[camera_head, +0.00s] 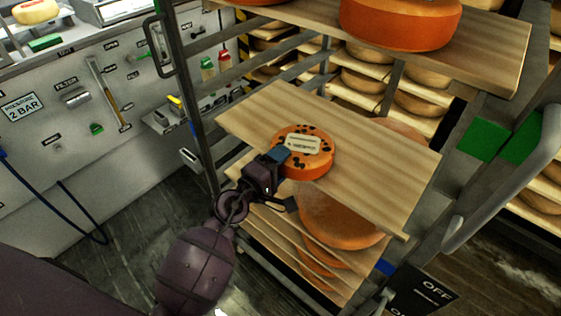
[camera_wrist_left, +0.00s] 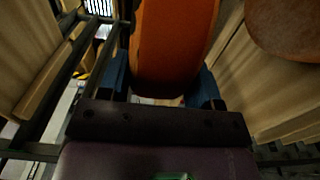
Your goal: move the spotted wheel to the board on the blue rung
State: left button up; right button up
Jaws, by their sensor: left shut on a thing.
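The spotted wheel (camera_head: 308,164) is orange with dark spots and a pale label on top. It is at the near edge of a wooden board (camera_head: 375,150) in the middle of the rack; I cannot tell whether it rests on the board or is just above it. My left gripper (camera_head: 279,156) reaches in from the near side and is shut on its rim. In the left wrist view the wheel (camera_wrist_left: 172,45) fills the space between the blue fingertips. A blue marker (camera_head: 386,268) is on the rack's right post, beside the lower boards. My right gripper is not in view.
A large plain wheel (camera_head: 338,218) sits on a board below. An upper board (camera_head: 490,50) with an orange wheel (camera_head: 400,22) overhangs the middle one. A green marker (camera_head: 483,141) is at the right post. The left post (camera_head: 190,90) stands close to my arm.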

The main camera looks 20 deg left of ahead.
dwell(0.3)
pick_arm(q)
jog(key=o, duration=1.6)
jog(key=shift+f, duration=0.25)
jog(key=shift+b+v, duration=0.35)
jog(key=shift+v, duration=5.05)
jog(key=shift+r, duration=0.2)
